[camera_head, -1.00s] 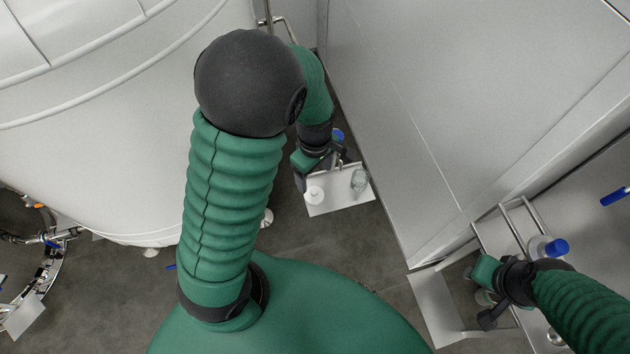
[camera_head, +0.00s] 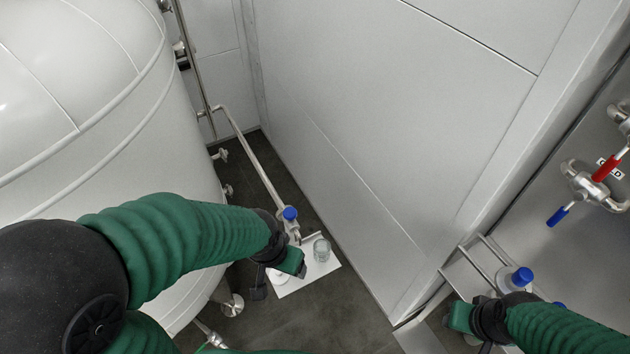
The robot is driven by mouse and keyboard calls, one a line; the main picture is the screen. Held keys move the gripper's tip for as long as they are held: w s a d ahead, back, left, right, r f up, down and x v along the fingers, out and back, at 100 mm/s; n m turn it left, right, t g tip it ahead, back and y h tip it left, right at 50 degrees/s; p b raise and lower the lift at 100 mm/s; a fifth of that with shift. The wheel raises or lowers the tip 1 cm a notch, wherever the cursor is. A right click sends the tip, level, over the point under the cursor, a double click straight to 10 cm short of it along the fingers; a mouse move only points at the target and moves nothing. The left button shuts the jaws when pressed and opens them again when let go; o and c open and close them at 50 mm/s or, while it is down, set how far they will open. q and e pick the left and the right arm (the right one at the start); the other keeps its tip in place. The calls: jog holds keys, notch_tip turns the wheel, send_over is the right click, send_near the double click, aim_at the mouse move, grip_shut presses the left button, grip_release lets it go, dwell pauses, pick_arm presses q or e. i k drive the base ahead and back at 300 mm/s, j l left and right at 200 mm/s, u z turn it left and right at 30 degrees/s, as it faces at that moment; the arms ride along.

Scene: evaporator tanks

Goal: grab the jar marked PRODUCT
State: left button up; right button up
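A clear glass jar (camera_head: 321,250) stands upright on a small white shelf (camera_head: 318,272) low beside the wall panel. No PRODUCT marking is readable on any jar. My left gripper (camera_head: 277,278) is over the left part of that shelf, left of the glass jar and apart from it. Its fingers are spread, with a small white round item (camera_head: 274,275) partly hidden below. My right gripper (camera_head: 466,333) is at the lower right, left of a blue-capped bottle (camera_head: 516,279). The arm and the picture edge hide part of it, so its fingers cannot be judged.
A large white tank (camera_head: 100,110) fills the left. A tall wall panel (camera_head: 400,130) stands between the two shelves. A pipe with a blue-capped valve (camera_head: 290,214) runs down behind the glass jar's shelf. Red (camera_head: 606,168) and blue (camera_head: 557,216) valve handles stick out at right.

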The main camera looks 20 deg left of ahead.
aim_at(322, 248)
jog(key=k+l+u, duration=0.1)
jog(key=u, duration=0.3)
jog(key=k+l+u, duration=0.1)
jog(key=u, duration=0.35)
jog(key=k+l+u, duration=0.1)
jog(key=u, duration=0.3)
jog(key=k+l+u, duration=0.1)
jog(key=u, duration=0.3)
jog(key=k+u, duration=0.15)
jog(key=u, duration=0.3)
jog(key=k+j, duration=0.1)
jog(key=k, duration=0.35)
jog(key=i+l, duration=0.55)
